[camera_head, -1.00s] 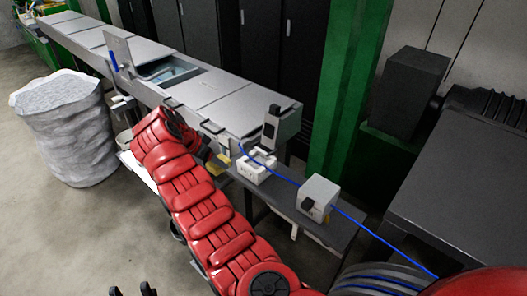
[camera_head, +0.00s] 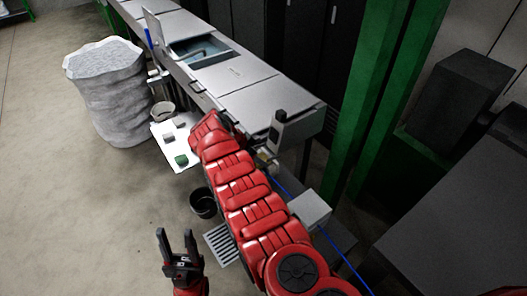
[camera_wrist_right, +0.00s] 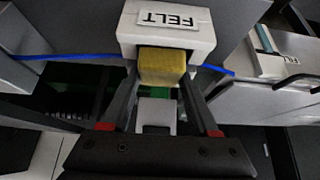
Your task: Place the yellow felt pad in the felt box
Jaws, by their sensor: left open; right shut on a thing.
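In the right wrist view, the yellow felt pad (camera_wrist_right: 161,66) is between the fingers of my right gripper (camera_wrist_right: 159,76), which is shut on it. The white felt box (camera_wrist_right: 203,39) with a FELT label is just beyond, and the pad overlaps its near edge; I cannot tell whether the pad is inside or in front of it. My left gripper (camera_head: 177,246) is open and empty, low in the head view, over the floor and away from the bench.
A blue cable (camera_head: 333,246) runs past a grey block (camera_head: 311,208); it also crosses behind the box in the wrist view (camera_wrist_right: 75,57). A long grey bench (camera_head: 245,88), a white tray (camera_head: 163,135), a dark pot (camera_head: 203,203) and a large grey sack (camera_head: 110,100) stand around. The left floor is clear.

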